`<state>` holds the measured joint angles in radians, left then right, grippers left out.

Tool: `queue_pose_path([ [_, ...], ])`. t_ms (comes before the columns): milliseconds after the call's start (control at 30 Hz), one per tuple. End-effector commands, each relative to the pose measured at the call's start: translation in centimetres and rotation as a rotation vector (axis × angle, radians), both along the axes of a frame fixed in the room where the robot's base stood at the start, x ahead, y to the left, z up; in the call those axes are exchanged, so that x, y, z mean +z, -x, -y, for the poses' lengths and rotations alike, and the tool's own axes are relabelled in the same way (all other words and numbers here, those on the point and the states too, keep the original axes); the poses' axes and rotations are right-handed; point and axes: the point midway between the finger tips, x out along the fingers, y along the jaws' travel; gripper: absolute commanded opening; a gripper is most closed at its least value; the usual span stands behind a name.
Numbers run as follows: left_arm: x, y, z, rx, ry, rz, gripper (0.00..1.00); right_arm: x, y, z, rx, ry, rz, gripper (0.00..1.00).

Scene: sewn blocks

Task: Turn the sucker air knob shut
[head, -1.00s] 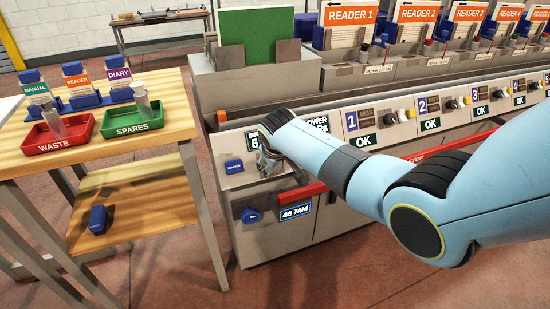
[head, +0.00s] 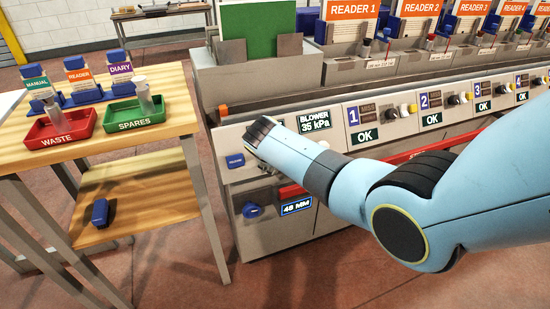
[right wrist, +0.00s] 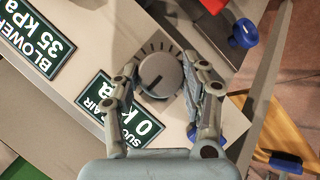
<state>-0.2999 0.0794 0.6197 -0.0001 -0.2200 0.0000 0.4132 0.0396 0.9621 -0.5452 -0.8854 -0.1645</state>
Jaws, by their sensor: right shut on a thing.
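The sucker air knob (right wrist: 158,75) is a round grey dial with a pointer line and tick marks around it, seen in the right wrist view. My right gripper (right wrist: 162,72) is shut on it, one finger on each side. The sucker air display (right wrist: 122,112) beside it reads 0 kPa, partly covered by a finger. In the head view my right arm and wrist hide the knob and this display. My left gripper is not in view.
The blower display (head: 314,121) reads 35 kPa. A blue button (head: 235,161), a blue knob (head: 252,210) and a red bar (head: 292,190) are close by on the panel. A wooden table (head: 170,85) with red and green trays stands to the left.

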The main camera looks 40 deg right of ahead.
Motion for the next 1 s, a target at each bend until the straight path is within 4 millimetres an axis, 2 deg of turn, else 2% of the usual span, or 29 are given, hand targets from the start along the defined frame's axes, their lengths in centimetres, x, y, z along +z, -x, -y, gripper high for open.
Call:
queue_pose_path([
  [167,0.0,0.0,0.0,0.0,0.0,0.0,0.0,-0.1,0.0,-0.2,0.002,-0.003,-0.002,0.13],
  [200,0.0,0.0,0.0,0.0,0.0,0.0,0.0,-0.1,0.0,-0.2,0.002,-0.003,-0.002,0.49],
  [367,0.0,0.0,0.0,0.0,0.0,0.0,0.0,-0.1,0.0,-0.1,0.001,-0.002,0.0,0.68],
  [767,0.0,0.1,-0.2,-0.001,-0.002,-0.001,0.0,0.5,0.4,-0.4,0.0,-0.001,0.002,0.68],
  [1000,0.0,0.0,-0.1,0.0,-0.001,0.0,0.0,3.5,2.1,-2.2,0.002,-0.003,0.004,0.68],
])
